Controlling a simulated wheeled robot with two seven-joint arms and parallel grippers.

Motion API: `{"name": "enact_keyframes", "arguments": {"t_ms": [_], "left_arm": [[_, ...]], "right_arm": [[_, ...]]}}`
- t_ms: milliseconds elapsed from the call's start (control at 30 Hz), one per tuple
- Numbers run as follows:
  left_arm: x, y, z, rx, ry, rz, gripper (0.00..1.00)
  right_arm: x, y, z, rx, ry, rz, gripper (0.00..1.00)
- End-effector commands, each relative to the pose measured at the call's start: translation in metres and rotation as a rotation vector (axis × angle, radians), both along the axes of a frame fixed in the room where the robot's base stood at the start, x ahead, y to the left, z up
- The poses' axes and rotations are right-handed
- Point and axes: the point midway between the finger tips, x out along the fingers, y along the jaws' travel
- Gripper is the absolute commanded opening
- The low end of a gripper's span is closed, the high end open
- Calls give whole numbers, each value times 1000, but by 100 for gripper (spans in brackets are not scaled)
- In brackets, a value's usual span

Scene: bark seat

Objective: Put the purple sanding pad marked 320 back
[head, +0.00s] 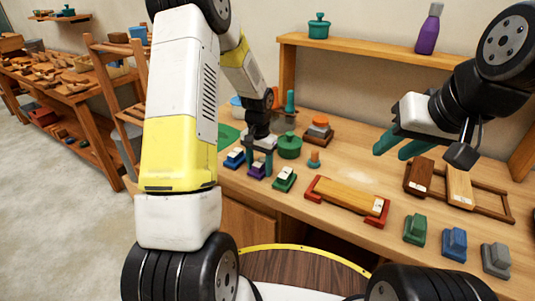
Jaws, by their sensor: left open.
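A purple sanding pad (257,172) with a white label sits on the workbench, between a blue pad (235,158) and a green pad (285,179). The number on its label is too small to read. My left gripper (259,167) is open, pointing down, with its dark green fingers on either side of the purple pad. I cannot tell whether they touch it. My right gripper (390,154) is empty and held above the bench, its teal fingers apart and pointing left.
A red-ended wooden tray (347,198) lies mid-bench. Green (415,230), blue (454,244) and grey (496,260) blocks stand along the front right edge. A wooden frame (490,211) lies right.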

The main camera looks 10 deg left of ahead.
Motion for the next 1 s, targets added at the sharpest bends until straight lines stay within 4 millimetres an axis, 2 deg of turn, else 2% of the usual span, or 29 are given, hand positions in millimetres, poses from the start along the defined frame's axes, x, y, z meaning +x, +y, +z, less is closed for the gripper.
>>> {"name": "enact_keyframes", "arguments": {"t_ms": [33, 267, 367, 733, 1000], "left_arm": [[-5, -6, -6, -6, 12, -5, 71], [-5, -6, -1, -7, 12, -6, 71], [-3, -6, 13, -7, 8, -5, 71], [-1, -3, 94, -3, 1, -2, 71], [-3, -2, 124, -3, 1, -2, 71]], "right_arm": [[0, 0, 0, 0, 0, 0, 36], [0, 0, 0, 0, 0, 0, 36], [0, 0, 0, 0, 0, 0, 36], [0, 0, 0, 0, 0, 0, 36], [0, 0, 0, 0, 0, 0, 36]]}}
